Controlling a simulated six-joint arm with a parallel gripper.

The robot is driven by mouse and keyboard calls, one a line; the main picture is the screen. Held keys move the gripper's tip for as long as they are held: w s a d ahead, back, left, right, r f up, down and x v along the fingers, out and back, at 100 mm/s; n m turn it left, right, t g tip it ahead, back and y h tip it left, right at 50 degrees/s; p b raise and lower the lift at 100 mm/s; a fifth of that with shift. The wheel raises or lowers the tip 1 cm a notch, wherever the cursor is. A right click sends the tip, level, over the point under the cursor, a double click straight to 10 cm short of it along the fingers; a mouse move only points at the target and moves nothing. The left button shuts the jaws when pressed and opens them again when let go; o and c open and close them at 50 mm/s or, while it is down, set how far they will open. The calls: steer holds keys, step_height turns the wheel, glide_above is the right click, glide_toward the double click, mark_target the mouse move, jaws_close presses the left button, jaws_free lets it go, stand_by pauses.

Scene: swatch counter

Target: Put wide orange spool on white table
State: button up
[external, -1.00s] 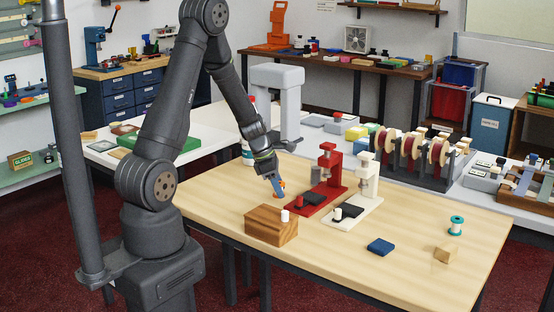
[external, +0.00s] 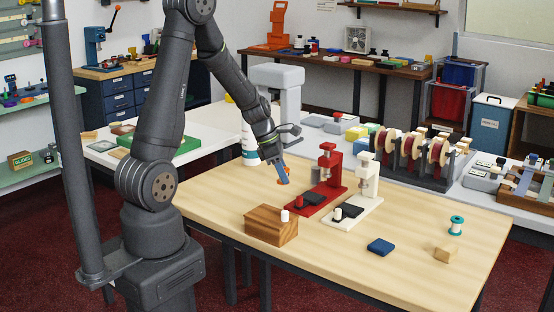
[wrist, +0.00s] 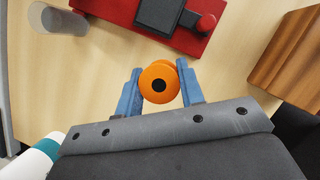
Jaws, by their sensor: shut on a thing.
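The wide orange spool (wrist: 160,82) is held between the two blue fingers of my gripper (wrist: 162,90) in the wrist view, its round end with a dark centre hole facing the camera. In the external view my gripper (external: 280,173) is shut on the orange spool (external: 284,179), raised above the wooden table behind the wooden block. The fingers hide part of the spool there. The white table (external: 220,118) stands behind the wooden table, with clear surface at left.
A red press (external: 327,172) and a white press (external: 366,180) stand right of my gripper. A wooden block (external: 270,227) is in front. A white bottle (external: 249,147) and a grey stand (external: 290,105) are behind. The blue pad (external: 380,246) and teal spool (external: 456,225) lie further right.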

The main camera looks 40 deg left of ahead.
mark_target(290, 200)
steer(key=s+d+r, duration=0.4)
steer(key=d, duration=0.2)
steer(key=shift+s+d+r, duration=0.15)
steer(key=shift+d+r, duration=0.15)
steer(key=shift+r, duration=0.05)
